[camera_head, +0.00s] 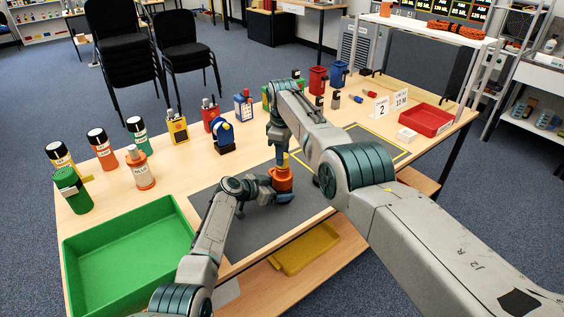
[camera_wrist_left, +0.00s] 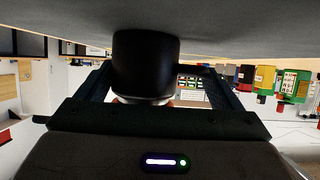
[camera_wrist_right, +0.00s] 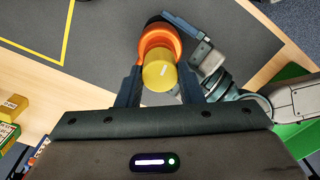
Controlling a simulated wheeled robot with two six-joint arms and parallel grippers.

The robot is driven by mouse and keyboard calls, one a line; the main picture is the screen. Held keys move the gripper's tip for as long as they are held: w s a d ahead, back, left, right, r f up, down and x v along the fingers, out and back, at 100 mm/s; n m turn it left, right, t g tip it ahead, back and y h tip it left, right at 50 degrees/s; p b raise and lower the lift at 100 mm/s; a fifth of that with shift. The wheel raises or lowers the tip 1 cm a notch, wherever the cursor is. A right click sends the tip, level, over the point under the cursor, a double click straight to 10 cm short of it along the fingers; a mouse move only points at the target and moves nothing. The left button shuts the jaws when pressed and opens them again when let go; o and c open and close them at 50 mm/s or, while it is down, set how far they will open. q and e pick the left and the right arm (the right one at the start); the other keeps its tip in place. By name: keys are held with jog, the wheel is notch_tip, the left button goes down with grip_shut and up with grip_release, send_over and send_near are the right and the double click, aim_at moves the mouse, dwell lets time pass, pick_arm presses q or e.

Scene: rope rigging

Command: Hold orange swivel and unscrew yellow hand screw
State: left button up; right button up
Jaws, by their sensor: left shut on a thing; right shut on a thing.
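The orange swivel (camera_head: 283,181) stands upright on the dark grey mat, and shows in the right wrist view (camera_wrist_right: 153,42). My right gripper (camera_wrist_right: 160,75) comes from above, shut with one finger on each side of the hand screw. My left gripper (camera_head: 270,191) comes in low from the left, shut on the swivel's lower part. In the left wrist view, a dark cylinder (camera_wrist_left: 145,65) fills the space between its fingers; the orange is mostly hidden.
A green tray (camera_head: 72,268) lies at the table's left, with bottles behind it. A blue-black device (camera_head: 223,136) and other containers line the back edge. A red tray (camera_head: 447,121) is at the right. A yellow tray (camera_head: 305,250) sits on the lower shelf.

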jog(key=n, duration=0.3)
jog(key=shift+n, duration=0.3)
jog(key=o, duration=0.8)
jog(key=shift+c, duration=0.2)
jog(key=shift+r, duration=2)
